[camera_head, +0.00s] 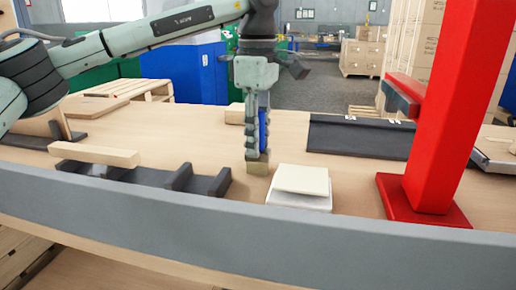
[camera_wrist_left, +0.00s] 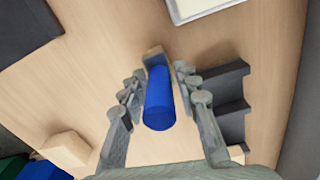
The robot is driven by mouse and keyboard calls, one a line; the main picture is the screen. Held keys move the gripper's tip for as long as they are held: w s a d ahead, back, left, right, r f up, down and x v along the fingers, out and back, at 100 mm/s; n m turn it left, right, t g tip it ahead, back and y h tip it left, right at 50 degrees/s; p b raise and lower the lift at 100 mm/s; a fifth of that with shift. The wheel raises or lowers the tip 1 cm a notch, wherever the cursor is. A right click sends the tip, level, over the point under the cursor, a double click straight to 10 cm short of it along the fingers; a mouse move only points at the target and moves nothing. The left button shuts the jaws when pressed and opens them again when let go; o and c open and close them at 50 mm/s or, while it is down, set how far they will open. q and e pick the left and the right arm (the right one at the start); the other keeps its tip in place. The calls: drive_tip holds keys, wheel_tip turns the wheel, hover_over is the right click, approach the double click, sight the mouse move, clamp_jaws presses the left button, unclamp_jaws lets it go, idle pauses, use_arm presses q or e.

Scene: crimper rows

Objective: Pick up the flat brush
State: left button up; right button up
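The flat brush stands upright on or just above the wooden table, its blue handle (camera_head: 263,130) up and its tan head (camera_head: 257,165) at the bottom. My left gripper (camera_head: 257,148) points straight down around the brush. In the left wrist view the blue handle (camera_wrist_left: 159,100) lies between the two fingers, and the tan head (camera_wrist_left: 154,56) is near the fingertips (camera_wrist_left: 160,70). Both fingertips are very close to the brush; whether they press on it cannot be made out. My right gripper is not in view.
A pale block on a white plate (camera_head: 299,204) lies just right of the brush. A dark notched rack (camera_head: 205,182) with a wooden bar (camera_head: 95,154) is at left. A black mat (camera_head: 360,138) lies behind. A red post (camera_head: 440,120) stands at right.

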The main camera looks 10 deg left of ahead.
use_arm(q)
clamp_jaws()
drive_tip(key=shift+r, duration=0.15)
wheel_tip(320, 180, up, 8)
drive_tip(key=shift+r+p, duration=0.25)
drive_tip(key=shift+p, duration=0.05)
drive_tip(key=shift+r, duration=0.6)
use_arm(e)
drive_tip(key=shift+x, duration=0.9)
